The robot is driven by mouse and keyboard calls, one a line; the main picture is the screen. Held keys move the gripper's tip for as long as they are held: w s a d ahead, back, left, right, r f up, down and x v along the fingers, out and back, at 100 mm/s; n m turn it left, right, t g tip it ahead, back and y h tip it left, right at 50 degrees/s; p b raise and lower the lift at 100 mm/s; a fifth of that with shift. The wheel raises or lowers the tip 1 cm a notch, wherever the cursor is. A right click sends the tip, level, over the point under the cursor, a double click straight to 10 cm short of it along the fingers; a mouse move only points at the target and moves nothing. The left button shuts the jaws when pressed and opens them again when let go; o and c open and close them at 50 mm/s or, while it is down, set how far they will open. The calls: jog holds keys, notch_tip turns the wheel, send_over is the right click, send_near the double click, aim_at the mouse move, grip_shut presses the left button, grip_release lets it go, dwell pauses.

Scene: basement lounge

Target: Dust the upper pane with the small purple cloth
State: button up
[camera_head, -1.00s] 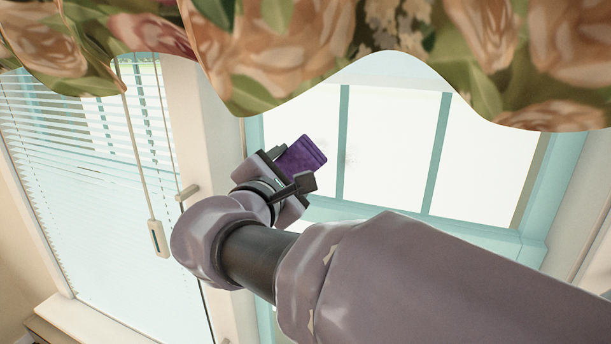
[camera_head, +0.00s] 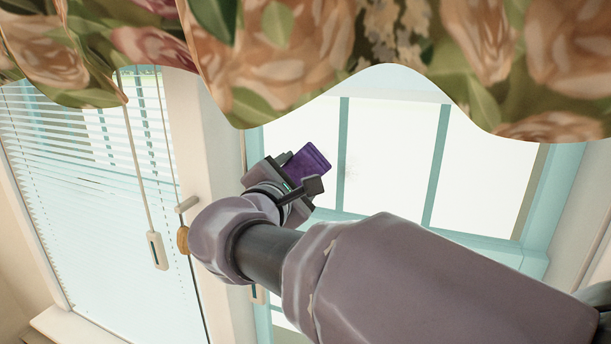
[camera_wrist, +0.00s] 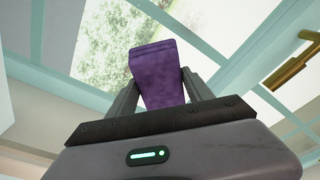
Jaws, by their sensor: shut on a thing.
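The small purple cloth (camera_head: 309,161) is held in my gripper (camera_head: 300,172), which is shut on it. In the wrist view the cloth (camera_wrist: 157,75) stands folded between the two fingers (camera_wrist: 158,92), its far end sticking out past them. Beyond it is the upper pane (camera_head: 390,160), bright and split by teal bars, with a faint grey speckled smudge (camera_head: 351,170) just right of a bar. The cloth is left of that smudge in the head view. I cannot tell whether the cloth touches the glass.
A floral valance (camera_head: 330,60) hangs across the top of the window, above my gripper. At left is another window with white blinds (camera_head: 70,200), a hanging wand (camera_head: 158,250) and a handle (camera_head: 187,204). A brass-coloured latch (camera_wrist: 292,68) shows at right in the wrist view.

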aim_at(358, 173)
jog(key=shift+x, duration=0.85)
jog(key=d+b, duration=0.1)
jog(key=s+d+b, duration=0.1)
jog(key=d, duration=0.1)
jog(key=shift+s+d, duration=0.15)
jog(key=shift+s+d+r+b, duration=0.1)
jog(key=shift+s+d+b, duration=0.45)
jog(key=shift+d, duration=0.65)
jog(key=shift+s+d+b, duration=0.25)
jog(key=shift+d+b, duration=0.45)
jog(key=shift+d, duration=0.5)
jog(key=shift+s+d+r+b, duration=0.1)
jog(key=shift+s+d+b, duration=0.45)
jog(key=shift+d, duration=0.7)
jog(key=shift+w+f+b, duration=0.1)
jog(key=shift+f+b, duration=0.05)
jog(key=shift+b, duration=0.15)
jog(key=shift+a, duration=0.1)
